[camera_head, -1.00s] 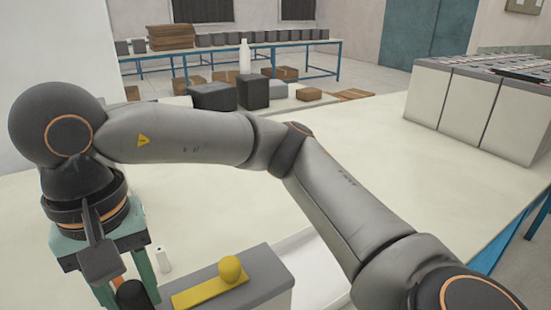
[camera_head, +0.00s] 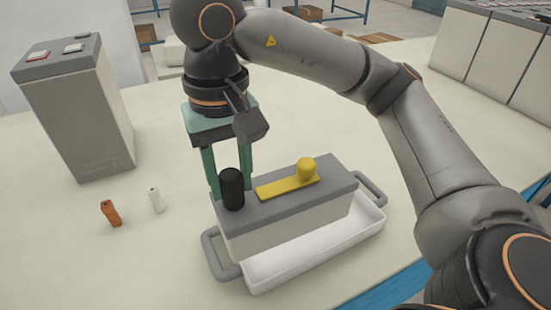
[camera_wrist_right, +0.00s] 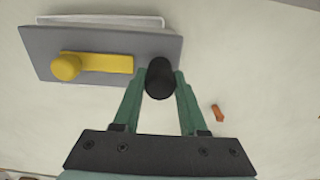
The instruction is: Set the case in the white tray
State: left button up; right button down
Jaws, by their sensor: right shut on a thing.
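The case (camera_head: 295,220) has a pale body and a grey lid with a yellow plate and yellow ball knob (camera_head: 306,168). A black upright post (camera_head: 232,190) rises from the lid's left end. My right gripper (camera_head: 230,178) is shut on this post, with its green fingers on either side. The wrist view shows the post between the fingers (camera_wrist_right: 160,80). The white tray (camera_head: 320,248) with grey end handles lies under and around the case in the head view. Whether the case touches the tray floor cannot be told. My left gripper is out of view.
A tall grey-topped battery block (camera_head: 80,110) stands at the left. A small orange item (camera_head: 110,213) and a small white item (camera_head: 156,199) stand left of the tray. White cabinets (camera_head: 480,60) are at the upper right. The table left front is clear.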

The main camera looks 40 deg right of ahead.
jog(key=w+d+f, duration=0.7)
jog(key=d+f, duration=0.2)
jog(key=f, duration=0.3)
jog(key=shift+w, duration=0.3)
jog(key=shift+f, duration=0.2)
jog(key=shift+c, duration=2.2)
grip_release()
notch_tip(320, 180, up, 12)
jog(key=shift+r+p, duration=0.25)
jog(key=shift+p, duration=0.2)
